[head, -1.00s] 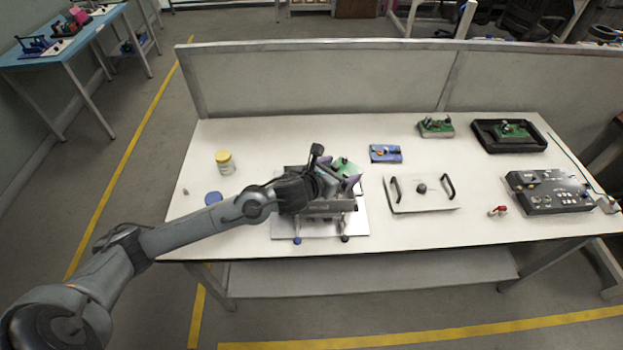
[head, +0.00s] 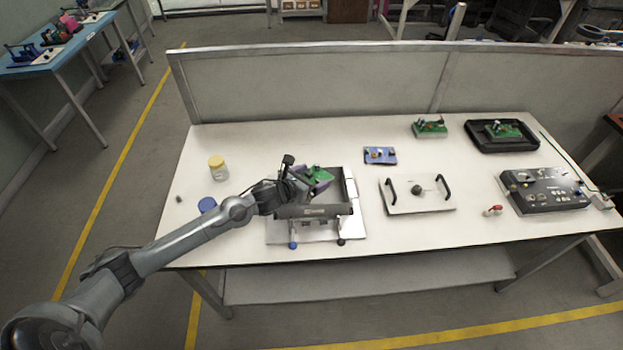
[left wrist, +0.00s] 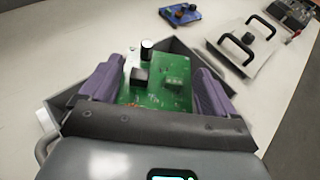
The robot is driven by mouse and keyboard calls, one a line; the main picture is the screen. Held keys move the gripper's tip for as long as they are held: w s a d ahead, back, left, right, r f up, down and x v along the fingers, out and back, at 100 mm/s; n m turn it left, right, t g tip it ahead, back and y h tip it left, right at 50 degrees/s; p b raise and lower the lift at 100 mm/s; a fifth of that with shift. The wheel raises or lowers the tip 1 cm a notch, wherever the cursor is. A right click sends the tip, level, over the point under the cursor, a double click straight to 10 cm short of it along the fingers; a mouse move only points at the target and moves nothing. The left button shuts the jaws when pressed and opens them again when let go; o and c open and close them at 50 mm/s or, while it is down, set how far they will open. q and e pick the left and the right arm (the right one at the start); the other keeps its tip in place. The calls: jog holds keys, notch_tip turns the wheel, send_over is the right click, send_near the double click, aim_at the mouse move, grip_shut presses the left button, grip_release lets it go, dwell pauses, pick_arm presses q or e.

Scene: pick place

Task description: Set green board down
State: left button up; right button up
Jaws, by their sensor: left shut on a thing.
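The green board (head: 319,174) is between the purple fingers of my left gripper (head: 313,181), which is shut on it. In the left wrist view the board (left wrist: 158,88) carries black and green parts, with a purple finger against each side. My left gripper is over the grey open-topped fixture (head: 352,190) on the near left part of the table. The fixture's dark walls show beyond the fingers. I cannot tell whether the board touches the fixture floor. My right gripper is not in view.
A plate with two black handles (head: 416,207) lies right of the fixture. A blue board (head: 380,155) lies behind. Another green board (head: 430,129), a black tray (head: 470,139) and a control box (head: 543,191) are farther right. A yellow-lidded jar (head: 218,169) stands left.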

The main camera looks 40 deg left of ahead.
pick_arm(q)
jog(key=shift+f, duration=0.2)
jog(key=shift+f+b, duration=0.5)
jog(key=o, duration=0.8)
jog(key=shift+r, duration=0.15)
